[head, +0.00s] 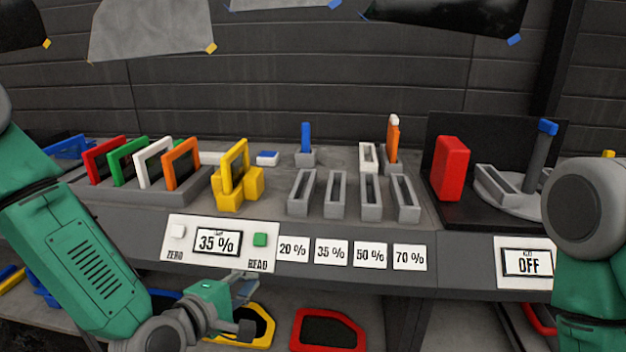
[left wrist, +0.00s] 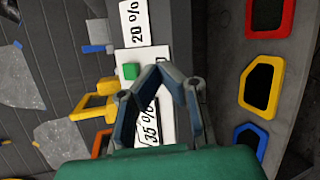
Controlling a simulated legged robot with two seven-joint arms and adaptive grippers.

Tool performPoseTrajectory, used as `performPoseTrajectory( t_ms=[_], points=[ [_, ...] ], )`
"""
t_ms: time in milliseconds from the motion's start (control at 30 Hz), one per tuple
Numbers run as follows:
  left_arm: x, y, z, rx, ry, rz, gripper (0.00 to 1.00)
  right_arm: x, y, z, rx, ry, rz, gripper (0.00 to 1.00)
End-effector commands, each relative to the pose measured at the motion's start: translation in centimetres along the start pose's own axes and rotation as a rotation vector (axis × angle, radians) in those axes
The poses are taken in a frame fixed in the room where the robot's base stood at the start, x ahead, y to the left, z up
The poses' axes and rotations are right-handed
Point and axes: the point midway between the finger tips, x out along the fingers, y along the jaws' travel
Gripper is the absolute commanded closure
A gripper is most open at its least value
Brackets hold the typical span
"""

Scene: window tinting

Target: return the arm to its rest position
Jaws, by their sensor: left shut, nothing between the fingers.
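My left gripper (head: 246,284) hangs in front of the bench's front edge, low in the head view, below the meter panel. In the left wrist view its two fingers (left wrist: 170,70) come together at the tips, shut and empty. My left arm comes in from the left edge. The meter panel (head: 183,257) reads 35 %, with a white ZERO button (head: 178,232) and a green READ button (head: 260,239); the green button also shows in the left wrist view (left wrist: 130,71). My right arm is at the right edge, its gripper out of view.
Coloured frames stand in a rack (head: 175,200) on the bench. A yellow frame sits in a yellow meter (head: 238,185). Grey slots (head: 300,193) stand behind percentage labels. A red block (head: 449,168) and a turntable (head: 505,205) are at right. Frames (head: 328,329) lie on the lower shelf.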

Motion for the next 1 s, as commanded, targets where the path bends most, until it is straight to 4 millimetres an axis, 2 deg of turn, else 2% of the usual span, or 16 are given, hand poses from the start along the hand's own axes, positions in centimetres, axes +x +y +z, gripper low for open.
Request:
performPoseTrajectory(
  t_ms=[33,100,167,200,267,300,400,500,633,767,1000],
  points=[
    [-0.9,-4.0,0.0,0.110,-0.003,-0.112,1.00,0.0,0.0,0.0,0.000,0.000,0.000,1.00],
    [-2.8,-9.2,-0.4,0.279,-0.021,-0.268,1.00,0.0,0.0,0.0,0.000,0.000,0.000,1.00],
    [-4.8,-13.3,-0.8,0.424,-0.052,-0.401,1.00,0.0,0.0,0.0,0.000,0.000,0.000,1.00],
    [-6.5,-16.0,-1.2,0.521,-0.082,-0.490,1.00,0.0,0.0,0.0,0.000,0.000,0.000,1.00],
    [-9.2,-19.7,-1.9,0.664,-0.139,-0.622,1.00,0.0,0.0,0.0,0.000,0.000,0.000,1.00],
    [-11.2,-21.8,-2.4,0.756,-0.186,-0.707,1.00,0.0,0.0,0.0,0.000,0.000,0.000,1.00],
    [-16.3,-26.2,-3.6,0.961,-0.322,-0.899,1.00,0.0,0.0,0.0,0.000,0.000,0.000,1.00],
    [-20.7,-28.8,-4.8,1.112,-0.458,-1.044,1.00,0.0,0.0,0.0,0.000,0.000,0.000,1.00],
    [-24.4,-30.4,-5.7,1.226,-0.587,-1.153,1.00,0.0,0.0,0.0,0.000,0.000,0.000,1.00],
    [-25.7,-30.9,-6.1,1.264,-0.639,-1.189,1.00,0.0,0.0,0.0,0.000,0.000,0.000,1.00],
    [-25.7,-30.8,-6.1,1.266,-0.640,-1.188,1.00,0.0,0.0,0.0,0.000,0.000,0.000,1.00]
  ],
)
